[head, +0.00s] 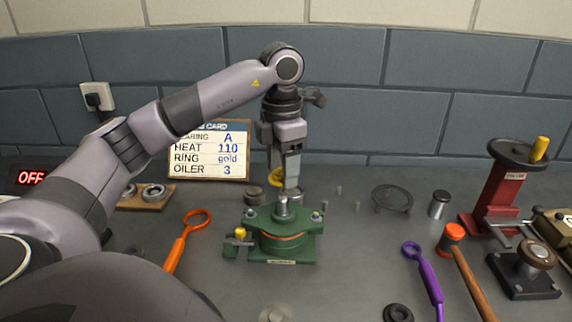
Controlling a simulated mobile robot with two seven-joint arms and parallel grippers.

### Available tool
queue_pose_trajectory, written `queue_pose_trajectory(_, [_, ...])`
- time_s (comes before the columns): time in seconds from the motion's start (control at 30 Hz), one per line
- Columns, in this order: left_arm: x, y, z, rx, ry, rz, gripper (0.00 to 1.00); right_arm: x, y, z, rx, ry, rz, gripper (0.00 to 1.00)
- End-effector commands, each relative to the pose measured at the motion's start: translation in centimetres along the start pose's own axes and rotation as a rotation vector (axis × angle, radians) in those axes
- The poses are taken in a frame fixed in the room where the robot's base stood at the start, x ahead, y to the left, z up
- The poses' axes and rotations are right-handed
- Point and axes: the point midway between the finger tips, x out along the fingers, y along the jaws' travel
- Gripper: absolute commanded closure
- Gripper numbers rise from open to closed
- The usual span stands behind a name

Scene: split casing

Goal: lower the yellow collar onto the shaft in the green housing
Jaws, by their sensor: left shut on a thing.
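My left gripper (286,182) points down above the green housing (266,253) and is shut on the yellow collar (274,181). Only the left part of the collar shows; the gripper hides the rest. The grey shaft (282,206) stands upright in the middle of the housing. In the picture the collar is higher than the shaft top; I cannot tell whether it is exactly in line with it. My right gripper is not in view.
An orange ring-ended tool (181,245) lies left of the housing. A purple tool (427,272), an orange-headed hammer (454,236) and a red press (497,190) are to the right. A job card (209,150) stands behind.

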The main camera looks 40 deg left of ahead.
Motion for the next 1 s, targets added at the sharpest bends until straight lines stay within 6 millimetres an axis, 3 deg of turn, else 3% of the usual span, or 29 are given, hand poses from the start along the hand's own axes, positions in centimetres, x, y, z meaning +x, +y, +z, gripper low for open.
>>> queue_pose_trajectory(0.27, [0.9, 0.0, -0.1, 0.003, 0.000, 0.000, 0.72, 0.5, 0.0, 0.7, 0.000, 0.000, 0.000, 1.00])
queue_pose_trajectory(0.6, [4.1, 0.0, -0.1, 0.002, 0.000, 0.001, 0.72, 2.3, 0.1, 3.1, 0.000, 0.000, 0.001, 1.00])
queue_pose_trajectory(1.0, [3.6, 0.0, -0.1, 0.002, 0.000, 0.001, 0.72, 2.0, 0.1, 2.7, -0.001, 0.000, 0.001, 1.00])
